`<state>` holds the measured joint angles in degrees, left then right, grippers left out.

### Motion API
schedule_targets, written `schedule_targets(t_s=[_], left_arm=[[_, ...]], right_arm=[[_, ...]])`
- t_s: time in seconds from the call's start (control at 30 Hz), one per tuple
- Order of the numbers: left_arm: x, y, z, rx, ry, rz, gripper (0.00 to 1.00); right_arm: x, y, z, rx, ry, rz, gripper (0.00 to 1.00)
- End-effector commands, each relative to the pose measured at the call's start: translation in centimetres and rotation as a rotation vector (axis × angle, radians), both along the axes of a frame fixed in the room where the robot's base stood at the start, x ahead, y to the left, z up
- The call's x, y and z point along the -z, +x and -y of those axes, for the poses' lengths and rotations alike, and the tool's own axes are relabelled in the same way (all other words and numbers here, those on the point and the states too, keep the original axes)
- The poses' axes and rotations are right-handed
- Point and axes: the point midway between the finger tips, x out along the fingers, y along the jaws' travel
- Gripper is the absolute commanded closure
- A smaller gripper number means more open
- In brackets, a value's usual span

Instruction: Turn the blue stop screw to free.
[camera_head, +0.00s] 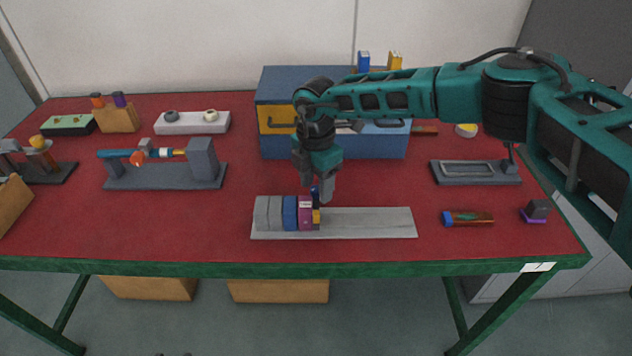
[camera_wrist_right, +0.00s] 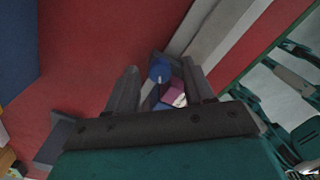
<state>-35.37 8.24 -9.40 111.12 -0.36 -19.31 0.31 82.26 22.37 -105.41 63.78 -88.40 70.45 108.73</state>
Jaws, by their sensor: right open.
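The blue stop screw (camera_head: 315,191) is a small dark blue knob at the right end of a row of blocks on a light grey rail (camera_head: 370,222). In the right wrist view its round blue head (camera_wrist_right: 160,70) lies between the two fingers, beside a magenta block (camera_wrist_right: 173,92). My right gripper (camera_head: 318,188) points down over the screw, with its fingers open on either side of it. The fingers partly hide the screw in the head view. I cannot tell whether a finger touches it. My left gripper is not in view.
Grey, blue, magenta (camera_head: 305,214) and yellow blocks fill the rail's left part; its right part is bare. A blue toolbox (camera_head: 275,88) stands behind my right arm. A grey fixture (camera_head: 165,176) stands left. A blue-tipped brown cylinder (camera_head: 470,219) lies right. Red tabletop is clear in front.

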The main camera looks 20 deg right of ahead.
Motion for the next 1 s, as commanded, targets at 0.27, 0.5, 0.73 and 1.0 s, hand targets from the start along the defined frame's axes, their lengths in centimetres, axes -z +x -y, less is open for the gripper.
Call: schedule_targets(t_s=[0.27, 0.5, 0.73, 1.0], left_arm=[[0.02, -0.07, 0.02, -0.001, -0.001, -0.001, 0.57], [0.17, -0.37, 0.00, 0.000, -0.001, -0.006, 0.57], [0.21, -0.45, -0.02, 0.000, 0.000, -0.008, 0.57], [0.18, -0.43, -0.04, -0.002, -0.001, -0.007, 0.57]], right_arm=[[0.12, 0.01, 0.01, 0.000, 0.000, 0.001, 0.47], [0.08, 0.02, 0.01, 0.000, 0.000, 0.001, 0.70], [0.07, 0.02, 0.01, 0.000, 0.000, 0.001, 0.92], [0.06, 0.03, 0.01, -0.005, 0.000, 0.001, 1.00]])
